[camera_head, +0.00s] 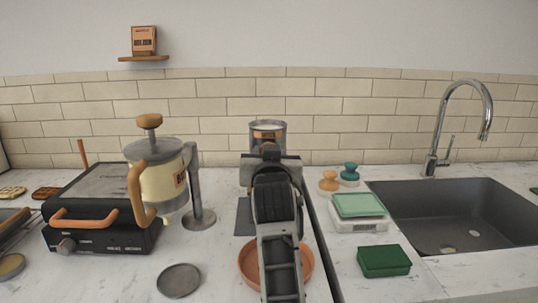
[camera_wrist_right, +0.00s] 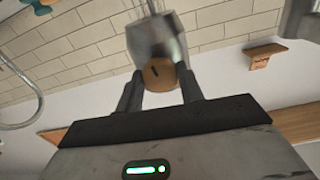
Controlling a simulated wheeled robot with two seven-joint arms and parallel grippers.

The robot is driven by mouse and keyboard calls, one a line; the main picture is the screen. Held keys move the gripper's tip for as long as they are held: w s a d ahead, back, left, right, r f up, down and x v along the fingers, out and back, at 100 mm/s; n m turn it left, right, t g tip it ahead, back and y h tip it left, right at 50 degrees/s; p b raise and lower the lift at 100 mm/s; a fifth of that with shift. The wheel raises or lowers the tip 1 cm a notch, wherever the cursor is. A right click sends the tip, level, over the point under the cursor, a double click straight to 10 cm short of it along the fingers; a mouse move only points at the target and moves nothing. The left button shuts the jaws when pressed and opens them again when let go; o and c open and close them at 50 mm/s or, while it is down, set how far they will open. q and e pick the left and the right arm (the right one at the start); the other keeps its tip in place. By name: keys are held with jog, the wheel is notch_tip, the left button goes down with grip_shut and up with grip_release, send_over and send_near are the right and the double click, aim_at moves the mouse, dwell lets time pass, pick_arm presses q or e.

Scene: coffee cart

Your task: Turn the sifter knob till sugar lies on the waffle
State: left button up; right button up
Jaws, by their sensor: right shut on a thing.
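The sifter (camera_head: 267,127) is a grey metal can with pale contents at its top, held up at the back centre of the counter. Its wooden knob (camera_head: 268,148) faces me. In the right wrist view the sifter body (camera_wrist_right: 155,42) is blurred and the round knob (camera_wrist_right: 159,74) sits between the fingers. My right gripper (camera_head: 269,157) is shut on the knob; its arm comes up from the bottom centre. A terracotta plate (camera_head: 306,263) lies under my right arm. No waffle shows on its visible rim; my arm hides its middle. My left gripper is not in view.
A black waffle iron (camera_head: 100,205) with orange handles and a cream batter dispenser (camera_head: 163,185) stand at the left. A round metal disc (camera_head: 180,280) lies in front. A scale (camera_head: 359,212), green sponge (camera_head: 384,261) and sink (camera_head: 450,215) are at the right.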

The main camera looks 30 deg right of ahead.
jog(key=shift+f, duration=0.1)
jog(key=o, duration=1)
